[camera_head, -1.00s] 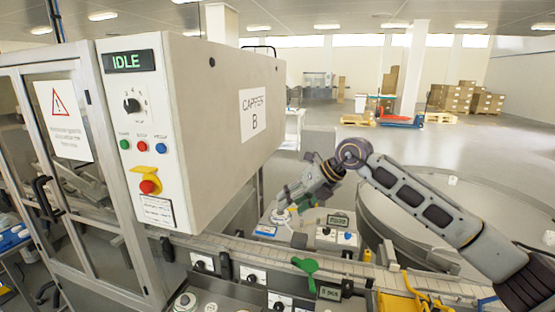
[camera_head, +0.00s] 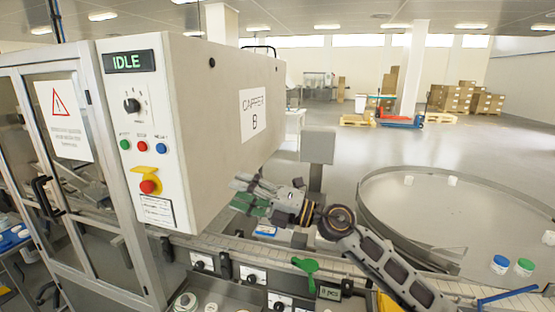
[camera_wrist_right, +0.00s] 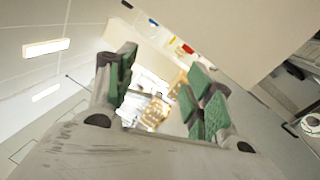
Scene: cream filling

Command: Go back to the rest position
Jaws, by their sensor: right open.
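My right gripper (camera_head: 240,194) is in front of the lower right side of the big white capper cabinet (camera_head: 215,110), above the conveyor. Its green-padded fingers point left, toward the cabinet. In the right wrist view, the gripper (camera_wrist_right: 160,95) shows its two fingers spread apart with nothing between them. My right arm comes in from the bottom right across the conveyor. The cabinet's small display reads IDLE. My left gripper does not show in any view.
A conveyor (camera_head: 345,268) runs along the front, with a green handle (camera_head: 306,265) and a small counter display (camera_head: 329,293) beside it. Glass doors (camera_head: 70,150) are at the left.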

